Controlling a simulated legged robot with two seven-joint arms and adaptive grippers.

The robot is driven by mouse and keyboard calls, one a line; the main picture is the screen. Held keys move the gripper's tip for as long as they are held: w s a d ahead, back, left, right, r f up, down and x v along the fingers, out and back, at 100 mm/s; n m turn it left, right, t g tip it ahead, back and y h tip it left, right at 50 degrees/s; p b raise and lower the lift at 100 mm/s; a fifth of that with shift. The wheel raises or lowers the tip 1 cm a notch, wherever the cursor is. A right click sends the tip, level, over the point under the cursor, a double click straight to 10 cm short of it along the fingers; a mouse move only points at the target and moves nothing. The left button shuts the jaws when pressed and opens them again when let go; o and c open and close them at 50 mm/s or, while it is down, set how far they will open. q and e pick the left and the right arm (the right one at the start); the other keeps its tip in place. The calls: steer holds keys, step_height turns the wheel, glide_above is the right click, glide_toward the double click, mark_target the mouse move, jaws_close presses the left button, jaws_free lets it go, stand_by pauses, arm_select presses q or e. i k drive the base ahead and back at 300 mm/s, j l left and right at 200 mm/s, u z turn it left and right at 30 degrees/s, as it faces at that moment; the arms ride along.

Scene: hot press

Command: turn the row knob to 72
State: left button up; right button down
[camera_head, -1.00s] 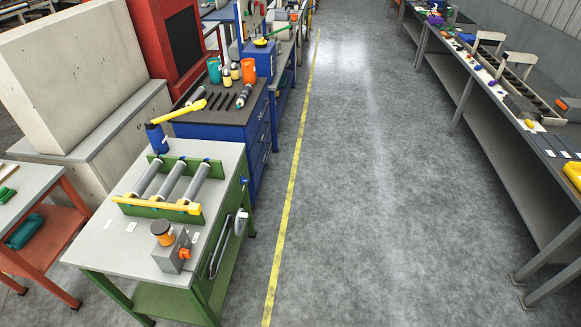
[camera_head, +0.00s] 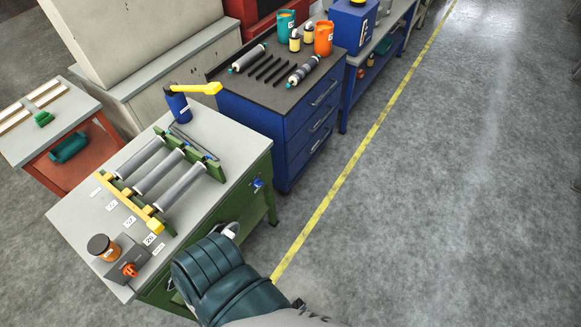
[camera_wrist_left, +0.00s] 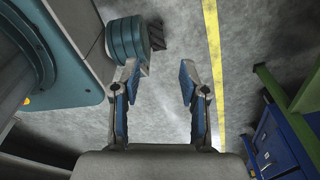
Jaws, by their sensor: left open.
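An orange knob (camera_head: 129,269) sits on a small grey box (camera_head: 128,262) at the near corner of the green-framed workbench. White number labels (camera_head: 130,222) lie in a row on the bench top beside it; their digits are too small to read surely. A blue knob (camera_head: 257,184) is on the bench's right side; I cannot tell from the pictures which is the row knob. My left gripper (camera_wrist_left: 160,78) is open and empty above the grey floor in the left wrist view, apart from any knob. My right gripper is not in view.
A green rack with grey rollers (camera_head: 180,176) and a yellow bar stands on the bench top (camera_head: 230,132). A blue drawer cabinet (camera_head: 290,130) stands behind. Floor right of the yellow line (camera_head: 365,160) is clear.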

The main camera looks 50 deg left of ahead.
mark_target(257, 183)
steer(key=i+l+u, duration=0.1)
steer(key=i+u, duration=0.35)
steer(key=i+l+u, duration=0.25)
steer(key=i+u, duration=0.25)
steer(key=i+l+u, duration=0.3)
steer(key=u, duration=0.15)
